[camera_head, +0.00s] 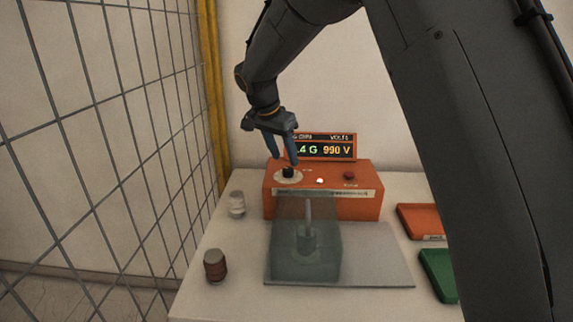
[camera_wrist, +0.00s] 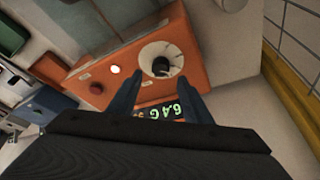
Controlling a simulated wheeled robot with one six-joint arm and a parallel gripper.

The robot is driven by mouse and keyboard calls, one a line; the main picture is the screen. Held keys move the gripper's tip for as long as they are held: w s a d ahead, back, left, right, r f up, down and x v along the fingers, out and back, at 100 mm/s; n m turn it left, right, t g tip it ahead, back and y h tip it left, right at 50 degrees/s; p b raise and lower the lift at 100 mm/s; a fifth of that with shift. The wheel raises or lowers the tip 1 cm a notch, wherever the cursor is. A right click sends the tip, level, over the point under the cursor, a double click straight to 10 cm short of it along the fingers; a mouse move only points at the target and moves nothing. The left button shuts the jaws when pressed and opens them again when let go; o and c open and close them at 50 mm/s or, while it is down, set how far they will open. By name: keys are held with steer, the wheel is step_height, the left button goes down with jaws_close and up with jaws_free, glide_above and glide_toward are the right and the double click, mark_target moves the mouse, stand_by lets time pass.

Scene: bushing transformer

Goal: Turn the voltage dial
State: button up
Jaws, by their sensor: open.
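The voltage dial is a black knob (camera_head: 288,172) on a pale round plate, on the top left of the orange tester box (camera_head: 345,205). In the wrist view the dial (camera_wrist: 161,66) sits just beyond and between my fingertips. My gripper (camera_head: 284,160) points down at the dial with its two blue fingers apart. In the wrist view the open gripper (camera_wrist: 167,84) holds nothing, and I cannot tell whether a finger touches the knob.
A red button (camera_head: 349,176) and a lit white lamp (camera_head: 320,181) are on the box. A clear cover (camera_head: 305,250) stands in front around a bushing. Two small bushings stand at the left, a brown one (camera_head: 215,265) and a white one (camera_head: 237,204). Orange (camera_head: 420,220) and green trays (camera_head: 438,272) lie right.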

mark_target(288, 169)
steer(key=shift+p+x, duration=0.7)
steer(key=shift+x, duration=1.6)
steer(key=c, duration=1.1)
